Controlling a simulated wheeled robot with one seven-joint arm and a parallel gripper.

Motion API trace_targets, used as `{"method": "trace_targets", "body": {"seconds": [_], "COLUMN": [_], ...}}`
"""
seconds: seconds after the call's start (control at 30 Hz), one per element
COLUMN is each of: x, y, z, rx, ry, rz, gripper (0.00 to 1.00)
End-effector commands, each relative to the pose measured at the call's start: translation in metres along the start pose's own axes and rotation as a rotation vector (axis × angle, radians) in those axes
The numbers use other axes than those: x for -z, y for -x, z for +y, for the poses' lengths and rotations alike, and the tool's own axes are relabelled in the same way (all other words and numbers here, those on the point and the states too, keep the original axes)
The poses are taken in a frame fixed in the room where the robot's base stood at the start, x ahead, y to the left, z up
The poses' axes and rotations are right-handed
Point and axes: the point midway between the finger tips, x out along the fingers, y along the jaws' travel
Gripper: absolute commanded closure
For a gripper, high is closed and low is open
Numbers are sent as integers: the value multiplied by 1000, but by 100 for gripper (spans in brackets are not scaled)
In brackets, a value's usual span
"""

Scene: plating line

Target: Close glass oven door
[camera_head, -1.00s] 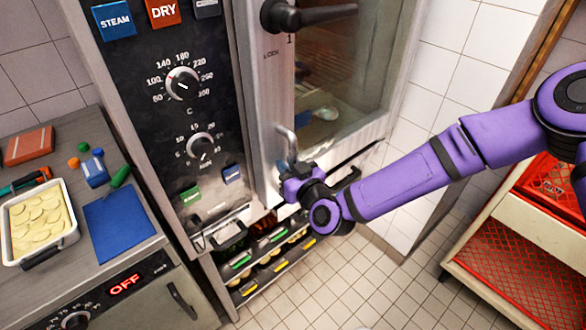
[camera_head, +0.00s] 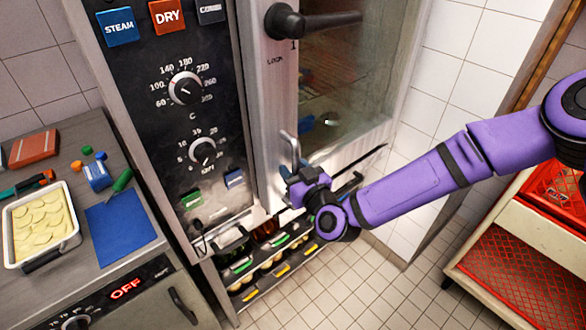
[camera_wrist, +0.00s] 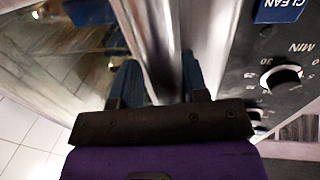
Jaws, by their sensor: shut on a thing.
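The glass oven door (camera_head: 345,75) has a pale metal frame and stands right of the oven's black control panel (camera_head: 140,60). A slim upright metal handle (camera_head: 289,144) is low on the frame. My gripper (camera_head: 295,172) is at the lower end of this handle and shut on it. In the wrist view, my two blue fingers (camera_wrist: 160,85) stand on either side of a metal upright, with glass to the left. Whether the door is flush or slightly ajar is hard to tell.
A rack of bottles or trays (camera_head: 265,265) sits under the oven. A counter (camera_head: 75,140) with a tray of pale slices (camera_head: 40,262) and a blue mat (camera_head: 120,225) is at left. A cart with red shelves (camera_head: 520,260) stands right. The tiled floor between is clear.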

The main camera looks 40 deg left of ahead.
Motion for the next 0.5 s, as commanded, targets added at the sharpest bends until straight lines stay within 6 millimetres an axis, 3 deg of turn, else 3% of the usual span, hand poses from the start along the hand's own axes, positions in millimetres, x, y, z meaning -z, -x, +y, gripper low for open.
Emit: {"method": "trace_targets", "body": {"seconds": [0.5], "x": [0], "y": [87], "z": [1], "rx": [0], "ry": [2], "rz": [-3], "gripper": [68]}}
